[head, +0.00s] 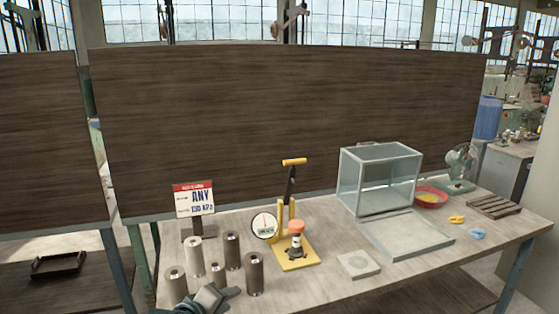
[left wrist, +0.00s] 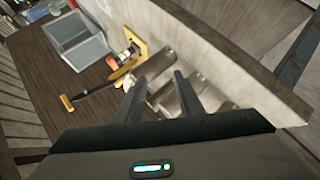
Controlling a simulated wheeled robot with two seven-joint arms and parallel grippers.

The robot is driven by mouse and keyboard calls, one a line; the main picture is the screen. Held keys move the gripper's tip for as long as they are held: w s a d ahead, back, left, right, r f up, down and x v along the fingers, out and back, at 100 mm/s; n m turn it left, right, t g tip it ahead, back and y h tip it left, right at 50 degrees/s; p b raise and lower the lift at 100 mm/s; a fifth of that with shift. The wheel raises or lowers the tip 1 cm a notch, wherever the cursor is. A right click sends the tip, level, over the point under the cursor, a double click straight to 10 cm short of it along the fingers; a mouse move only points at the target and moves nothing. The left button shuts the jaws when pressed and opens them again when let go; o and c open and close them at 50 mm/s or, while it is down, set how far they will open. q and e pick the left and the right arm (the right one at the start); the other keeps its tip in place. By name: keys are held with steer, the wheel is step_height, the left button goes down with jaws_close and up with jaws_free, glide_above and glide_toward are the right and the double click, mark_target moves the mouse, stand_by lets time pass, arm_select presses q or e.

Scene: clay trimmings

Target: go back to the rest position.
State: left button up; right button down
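My left gripper (head: 222,293) shows at the bottom edge of the head view, beside the front cylinders on the table. In the left wrist view its two fingers (left wrist: 158,78) stand apart, with nothing visibly clamped between them. Several grey-brown cylinders with light tops, such as the front right one (head: 255,274), stand upright on the table; some also show beyond the fingers in the left wrist view (left wrist: 163,62). I cannot tell whether the gripper touches any. My right gripper is in neither view.
A yellow press with a dial (head: 297,262) stands right of the cylinders, near a sign (head: 194,199). Further right are a grey block (head: 358,264), a glass box (head: 350,190), a flat tray (head: 425,243), a red bowl (head: 441,193) and a slatted rack (head: 495,207). The front right table is clear.

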arm_select(q)
steer(key=s+a+f+m+g+y, duration=0.1)
steer(key=s+a+f+m+g, duration=0.15)
steer(key=s+f, duration=0.85)
steer(key=s+a+f+m+g+y, duration=0.1)
steer(key=s+a+f+m+g, duration=0.15)
steer(key=s, duration=0.85)
steer(key=s+a+f+m+g+y, duration=0.1)
steer(key=s+a+f+m, duration=0.15)
steer(key=s, duration=0.75)
steer(key=s+a+f+m+g+y, duration=0.1)
steer(key=s+a+f+m, duration=0.2)
steer(key=s, duration=0.8)
step_height(320, 180, down, 29)
steer(key=d+g+b, duration=0.1)
steer(key=d+g, duration=0.1)
steer(key=s+a+f, duration=0.2)
steer(key=s+f, duration=0.7)
steer(key=s+a+f+m+g+b, duration=0.1)
steer(key=s+f, duration=0.8)
steer(key=f, duration=0.1)
steer(key=shift+s+a, duration=0.2)
steer(key=shift+a, duration=0.15)
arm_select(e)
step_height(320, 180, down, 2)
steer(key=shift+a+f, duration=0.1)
arm_select(q)
steer(key=shift+r, duration=0.1)
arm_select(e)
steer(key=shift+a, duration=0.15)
